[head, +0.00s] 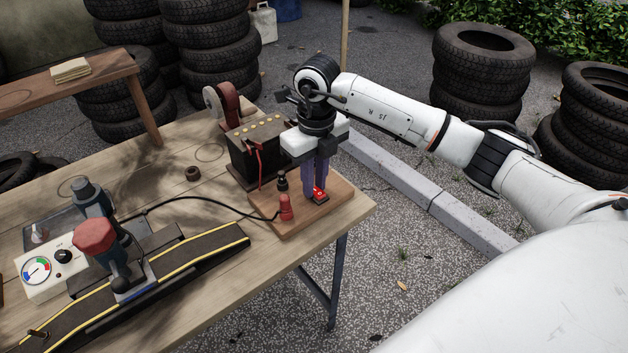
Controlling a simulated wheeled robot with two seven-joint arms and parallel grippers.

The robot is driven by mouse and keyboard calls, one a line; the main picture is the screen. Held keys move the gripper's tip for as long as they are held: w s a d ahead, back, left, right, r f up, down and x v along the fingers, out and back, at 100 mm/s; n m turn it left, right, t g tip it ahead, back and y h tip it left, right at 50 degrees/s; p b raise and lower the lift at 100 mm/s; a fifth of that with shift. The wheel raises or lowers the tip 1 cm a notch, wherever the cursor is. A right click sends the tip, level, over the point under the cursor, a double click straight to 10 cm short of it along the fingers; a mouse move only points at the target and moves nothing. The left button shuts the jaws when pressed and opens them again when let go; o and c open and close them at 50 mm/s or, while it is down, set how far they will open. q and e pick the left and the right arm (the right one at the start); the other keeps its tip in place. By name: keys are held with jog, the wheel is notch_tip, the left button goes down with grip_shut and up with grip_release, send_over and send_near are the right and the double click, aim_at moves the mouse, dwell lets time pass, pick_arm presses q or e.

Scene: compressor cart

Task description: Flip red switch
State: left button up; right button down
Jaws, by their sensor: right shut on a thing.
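The red switch (319,196) sits on a small wooden board (290,219) at the right end of the wooden table. My right gripper (317,190) points down over it, with its purple-tinted fingers shut on the switch. The fingers hide part of the switch, so I cannot tell which way it is set. My left gripper is not in view.
A black battery (256,152) stands behind the switch, with red and black clamps nearby. Tyre stacks (484,75) stand beyond the table.

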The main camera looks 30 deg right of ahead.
jog(key=shift+s+d+f+t+b, duration=0.15)
jog(key=shift+s+f+t+b, duration=0.1)
jog(key=shift+t+b, duration=0.5)
jog(key=t+b, duration=0.1)
jog(key=b, duration=0.1)
jog(key=shift+s+f+b, duration=0.1)
jog(key=shift+s+b, duration=0.05)
jog(key=shift+b, duration=0.2)
jog(key=shift+s+t+b, duration=0.1)
jog(key=shift+t+b, duration=0.35)
jog(key=shift+b, duration=0.05)
jog(key=shift+s+r+t+b, duration=0.1)
jog(key=shift+r+t+b, duration=0.3)
jog(key=shift+b, duration=0.1)
jog(key=shift+r, duration=0.1)
jog(key=c, duration=1.6)
grip_release()
jog(key=shift+c, duration=0.2)
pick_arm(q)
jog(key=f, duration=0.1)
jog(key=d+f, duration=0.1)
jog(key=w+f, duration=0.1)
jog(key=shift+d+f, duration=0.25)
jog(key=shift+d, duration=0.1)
